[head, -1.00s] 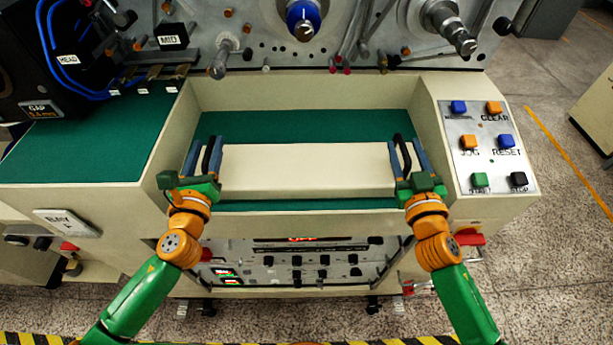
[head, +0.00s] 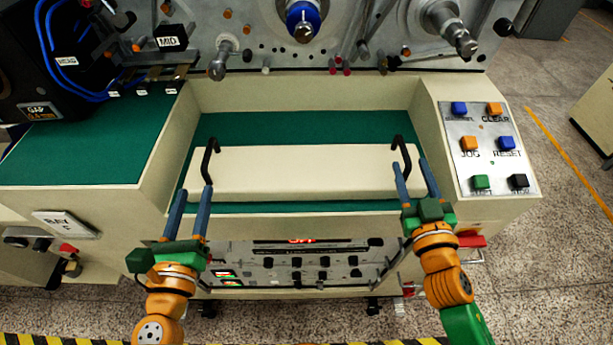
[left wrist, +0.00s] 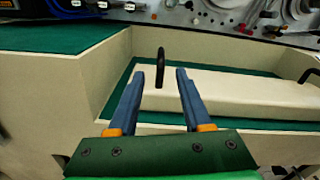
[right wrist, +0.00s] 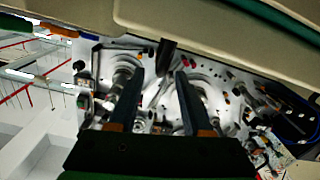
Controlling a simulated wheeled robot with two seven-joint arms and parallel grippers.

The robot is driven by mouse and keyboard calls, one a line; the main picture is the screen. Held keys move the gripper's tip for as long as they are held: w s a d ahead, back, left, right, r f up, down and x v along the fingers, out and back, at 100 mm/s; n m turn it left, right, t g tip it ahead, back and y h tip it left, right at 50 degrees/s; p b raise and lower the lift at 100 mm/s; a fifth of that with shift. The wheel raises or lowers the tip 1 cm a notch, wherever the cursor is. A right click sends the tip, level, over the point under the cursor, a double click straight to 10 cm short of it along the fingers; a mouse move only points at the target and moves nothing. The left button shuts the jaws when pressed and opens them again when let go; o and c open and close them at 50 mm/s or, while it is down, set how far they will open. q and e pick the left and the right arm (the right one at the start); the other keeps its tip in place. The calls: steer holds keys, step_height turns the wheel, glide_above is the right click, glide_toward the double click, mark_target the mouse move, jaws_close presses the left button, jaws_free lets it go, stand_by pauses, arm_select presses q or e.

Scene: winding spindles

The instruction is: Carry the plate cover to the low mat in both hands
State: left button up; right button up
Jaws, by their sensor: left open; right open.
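The plate cover (head: 290,172) is a long cream block with a black handle at each end. It lies flat on the green low mat (head: 290,127) in the recess. The left handle (head: 209,158) and right handle (head: 402,157) stand upright. My left gripper (head: 192,190) is open, in front of the left handle; in the left wrist view that handle (left wrist: 160,66) shows beyond the parted fingertips. My right gripper (head: 411,163) is open and empty beside the right handle. In the right wrist view a dark piece (right wrist: 167,52) shows beyond the fingertips; I cannot tell if it is the handle.
Cream walls enclose the recess. A higher green mat (head: 85,150) lies on the left. A button panel (head: 488,150) is on the right. Spindles (head: 302,25) stick out from the panel behind. A control rack (head: 290,265) sits below the front wall.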

steer(key=s, duration=0.7)
steer(key=shift+d, duration=0.15)
